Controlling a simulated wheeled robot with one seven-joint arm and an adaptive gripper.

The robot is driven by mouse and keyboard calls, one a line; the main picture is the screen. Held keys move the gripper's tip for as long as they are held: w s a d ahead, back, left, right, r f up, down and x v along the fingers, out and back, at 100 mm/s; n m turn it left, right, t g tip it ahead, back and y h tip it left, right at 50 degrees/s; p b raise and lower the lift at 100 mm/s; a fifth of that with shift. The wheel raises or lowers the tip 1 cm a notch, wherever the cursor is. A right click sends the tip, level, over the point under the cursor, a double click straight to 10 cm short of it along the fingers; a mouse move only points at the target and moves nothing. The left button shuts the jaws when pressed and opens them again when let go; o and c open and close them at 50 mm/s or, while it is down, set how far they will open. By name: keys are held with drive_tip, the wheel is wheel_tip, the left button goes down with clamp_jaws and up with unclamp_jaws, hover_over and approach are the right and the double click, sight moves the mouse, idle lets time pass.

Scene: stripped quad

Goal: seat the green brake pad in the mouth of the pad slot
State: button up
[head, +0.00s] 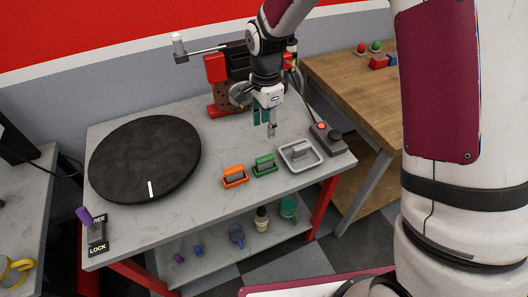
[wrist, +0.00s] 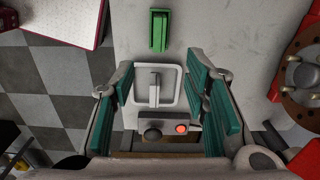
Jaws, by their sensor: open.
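The green brake pad (head: 264,167) lies on the bench between an orange pad (head: 235,177) and a grey tray (head: 299,156). My gripper (head: 268,126) is open and empty above the bench, behind the pad and tray. In the wrist view its teal fingers (wrist: 160,75) stand either side of the grey tray below. A red fixture with a brown drilled disc (head: 230,98) stands behind; I cannot make out the pad slot's mouth.
A control box (head: 326,138) with a red button sits right of the tray. A black turntable (head: 145,160) fills the bench's left; a purple lever (head: 85,215) stands at its front-left corner. A wooden table (head: 350,90) is at right. Bare bench lies left of the pads.

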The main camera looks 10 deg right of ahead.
drive_tip(key=f, duration=0.2)
drive_tip(key=p, duration=0.1)
hover_over(265, 158)
drive_tip(key=shift+m, duration=0.3)
wheel_tip(265, 158, down, 8)
drive_tip(key=shift+a+r, duration=0.1)
drive_tip(key=shift+a, duration=0.05)
drive_tip(key=shift+d+f+p, duration=0.2)
drive_tip(key=shift+f+p, duration=0.5)
drive_tip(key=shift+f, duration=1.95)
clamp_jaws()
